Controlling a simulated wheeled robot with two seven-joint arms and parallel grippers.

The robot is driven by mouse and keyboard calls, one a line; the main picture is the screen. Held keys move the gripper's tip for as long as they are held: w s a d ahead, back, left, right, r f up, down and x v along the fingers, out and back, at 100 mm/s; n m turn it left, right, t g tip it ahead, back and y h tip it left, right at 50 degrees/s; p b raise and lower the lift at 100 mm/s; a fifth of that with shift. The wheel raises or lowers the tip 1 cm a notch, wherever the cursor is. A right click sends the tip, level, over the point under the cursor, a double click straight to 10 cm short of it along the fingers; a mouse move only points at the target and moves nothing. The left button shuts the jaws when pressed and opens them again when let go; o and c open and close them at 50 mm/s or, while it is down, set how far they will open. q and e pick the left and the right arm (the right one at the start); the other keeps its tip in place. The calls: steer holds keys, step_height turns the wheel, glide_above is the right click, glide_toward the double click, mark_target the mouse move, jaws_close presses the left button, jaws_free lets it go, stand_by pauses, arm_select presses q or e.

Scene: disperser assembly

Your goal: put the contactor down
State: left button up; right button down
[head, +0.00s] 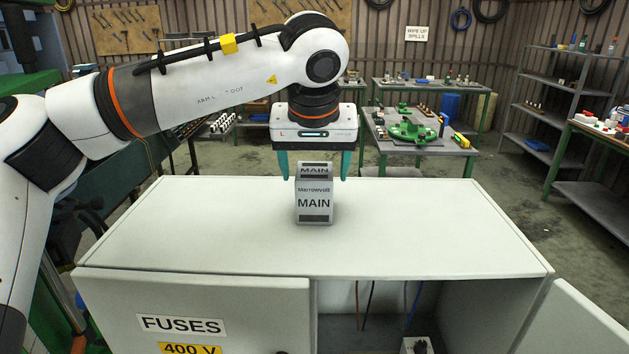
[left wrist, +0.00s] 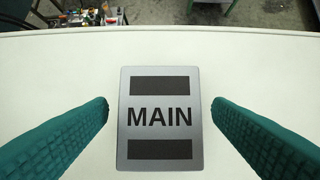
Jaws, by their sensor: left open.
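The contactor (head: 314,205) is a grey block marked MAIN. It stands upright on the white top of the cabinet (head: 420,230). In the left wrist view its top face (left wrist: 160,118) shows MAIN between two dark bars. My left gripper (head: 313,178) points down over the contactor, with teal fingers apart on its left and right sides. In the left wrist view, gaps of pale cabinet top show between the block and both fingers of my left gripper (left wrist: 160,110). My right gripper is not in view.
The cabinet's front has a door labelled FUSES (head: 182,325) and an open bay with wires and a small white part (head: 416,345) inside. The cabinet top around the contactor is clear. Behind stand a workbench with green parts (head: 412,128) and a metal shelf (head: 560,105).

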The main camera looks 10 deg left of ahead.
arm_select(q)
steer(key=b+v, duration=0.1)
steer(key=v, duration=0.8)
steer(key=shift+f, duration=0.15)
